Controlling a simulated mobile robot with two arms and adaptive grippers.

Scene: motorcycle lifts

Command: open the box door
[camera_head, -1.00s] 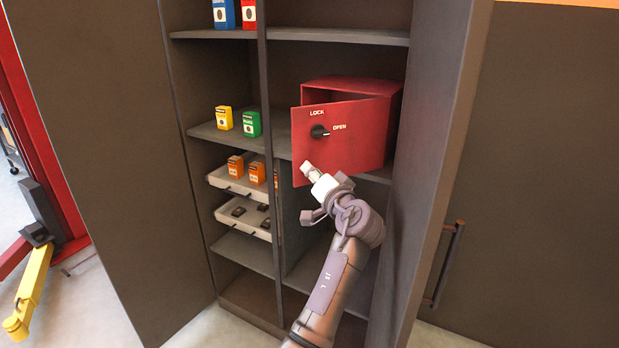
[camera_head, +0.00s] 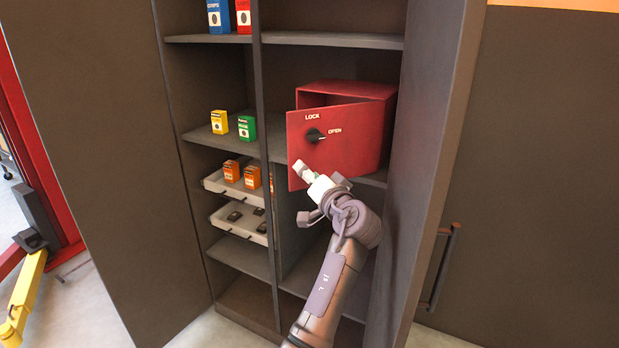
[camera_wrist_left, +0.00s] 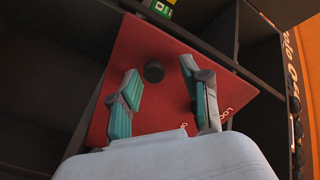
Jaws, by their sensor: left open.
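The red box (camera_head: 345,88) stands on a shelf in the right half of the cabinet. Its door (camera_head: 350,143) is ajar, its left edge swung out towards me, with a dark gap above it. The door has a black knob (camera_head: 315,135) between the words LOCK and OPEN. My left gripper (camera_head: 304,171) is in front of the door's lower left part, below the knob. In the left wrist view its open fingers (camera_wrist_left: 159,78) have the red door (camera_wrist_left: 158,112) and the knob (camera_wrist_left: 153,72) behind them. Nothing is held; contact with the door is unclear. My right gripper is out of view.
The cabinet's right side panel (camera_head: 432,150) stands close to my left arm. Shelves on the left hold yellow (camera_head: 219,122) and green (camera_head: 247,127) boxes, and trays (camera_head: 225,187) of small items. A dark door handle (camera_head: 442,265) is at the right.

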